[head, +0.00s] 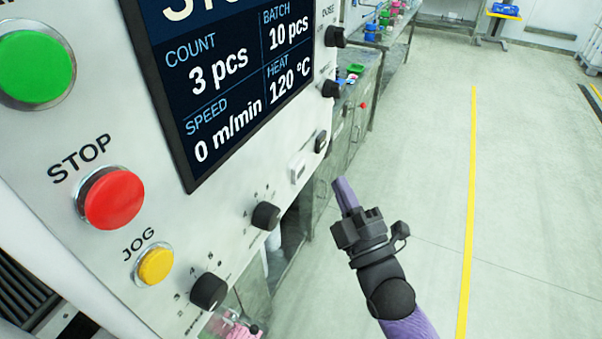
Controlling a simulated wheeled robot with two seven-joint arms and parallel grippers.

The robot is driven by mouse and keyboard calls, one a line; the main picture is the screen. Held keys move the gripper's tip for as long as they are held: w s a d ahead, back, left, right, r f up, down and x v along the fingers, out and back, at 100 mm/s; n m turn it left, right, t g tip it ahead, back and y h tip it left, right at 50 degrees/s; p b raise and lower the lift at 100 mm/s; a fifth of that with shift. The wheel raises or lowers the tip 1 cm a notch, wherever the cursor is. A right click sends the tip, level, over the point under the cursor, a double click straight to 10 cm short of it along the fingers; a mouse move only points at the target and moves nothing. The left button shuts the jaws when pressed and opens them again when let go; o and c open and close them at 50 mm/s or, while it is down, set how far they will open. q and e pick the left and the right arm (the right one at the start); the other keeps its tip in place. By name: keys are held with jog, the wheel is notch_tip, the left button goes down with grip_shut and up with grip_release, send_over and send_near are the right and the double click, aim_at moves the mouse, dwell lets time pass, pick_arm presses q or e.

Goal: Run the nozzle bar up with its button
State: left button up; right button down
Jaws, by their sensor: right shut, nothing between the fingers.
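The machine's control panel (235,200) fills the left of the head view, tilted. At its right edge below the screen are a white rectangular control (299,168) and a small black one (321,141); their labels are too small to read, so I cannot tell which is the nozzle bar's button. My right gripper (344,194) is shut and empty, its fingers pointing up and slightly left. In the picture it is just right of the panel edge, apart from these controls. I cannot make out the nozzle bar. My left gripper is out of view.
The panel also has a green button (35,66), a red STOP button (113,198), a yellow JOG button (156,266), a screen (240,75) reading speed 0 m/min, and several black knobs (208,291). Benches with coloured items stand behind. Open floor (420,150) lies to the right.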

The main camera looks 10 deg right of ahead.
aim_at(299, 171)
jog(key=shift+w+a+b, duration=0.2)
jog(key=shift+w+a, duration=0.35)
jog(key=shift+a, duration=0.3)
jog(key=shift+w+a+b, duration=0.15)
jog(key=shift+w+a, duration=0.4)
jog(key=shift+a, duration=0.25)
dwell(0.8)
jog(key=shift+w+a, duration=0.25)
jog(key=shift+a, duration=0.1)
